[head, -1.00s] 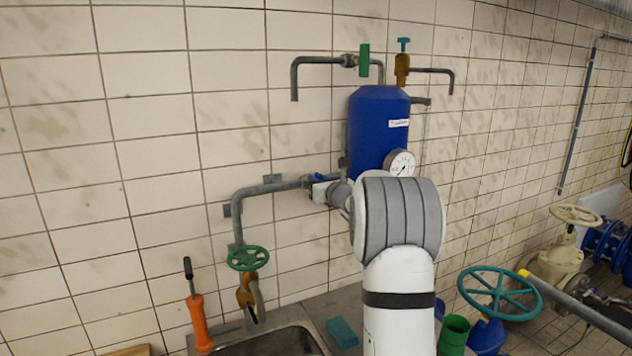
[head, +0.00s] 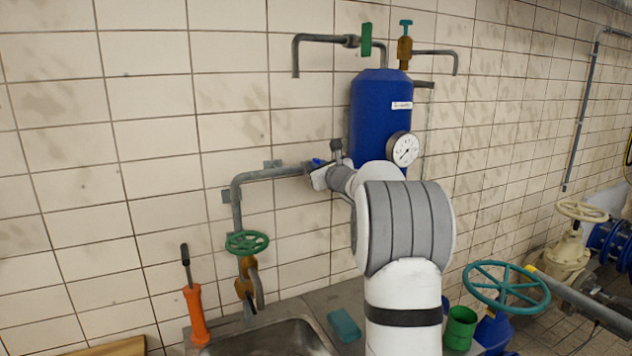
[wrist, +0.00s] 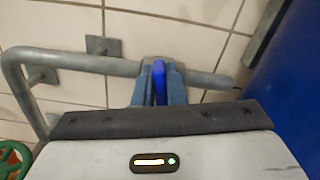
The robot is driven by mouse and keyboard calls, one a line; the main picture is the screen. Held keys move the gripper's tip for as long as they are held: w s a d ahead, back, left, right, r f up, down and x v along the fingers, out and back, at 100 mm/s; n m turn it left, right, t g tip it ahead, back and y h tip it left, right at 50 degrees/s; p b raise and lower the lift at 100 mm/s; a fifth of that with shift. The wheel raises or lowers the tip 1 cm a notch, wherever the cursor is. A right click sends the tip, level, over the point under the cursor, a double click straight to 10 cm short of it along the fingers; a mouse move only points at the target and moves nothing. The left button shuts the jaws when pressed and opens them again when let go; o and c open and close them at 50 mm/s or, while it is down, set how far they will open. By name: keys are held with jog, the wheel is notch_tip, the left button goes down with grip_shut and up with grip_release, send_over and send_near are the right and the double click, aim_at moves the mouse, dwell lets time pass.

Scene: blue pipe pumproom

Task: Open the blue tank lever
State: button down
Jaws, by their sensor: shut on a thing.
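The blue tank (head: 378,118) stands against the tiled wall with a round gauge on its front. It also shows at the right edge of the wrist view (wrist: 295,75). A grey pipe runs left from beside the tank, and the blue lever (wrist: 159,80) sits on it. In the wrist view my gripper (wrist: 158,82) is shut on the blue lever, one finger on each side. In the head view the lever (head: 318,161) shows only as a small blue bit beside my gripper (head: 317,172). The lower part of the tank is hidden behind my arm.
The grey pipe (head: 236,205) bends down to a green handwheel (head: 247,243) above a sink (head: 280,340). An orange-handled tool (head: 195,315) stands at the left. A teal handwheel (head: 505,287) and a green cup (head: 460,328) are right of my arm.

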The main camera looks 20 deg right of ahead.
jog(key=n+b, duration=0.2)
jog(key=b, duration=0.2)
jog(key=a+f+n+b, duration=0.1)
jog(key=n+b, duration=0.1)
jog(key=b, duration=0.1)
jog(key=n+b, duration=0.3)
jog(key=b, duration=0.1)
jog(key=shift+a+f+b, duration=0.25)
jog(key=shift+f+b, duration=0.1)
jog(key=n+b, duration=0.5)
jog(key=f+n+b, duration=0.1)
jog(key=n+b, duration=0.1)
jog(key=b, duration=0.1)
jog(key=shift+a+n, duration=0.3)
jog(key=shift+n, duration=0.1)
jog(key=c, duration=1.5)
grip_release()
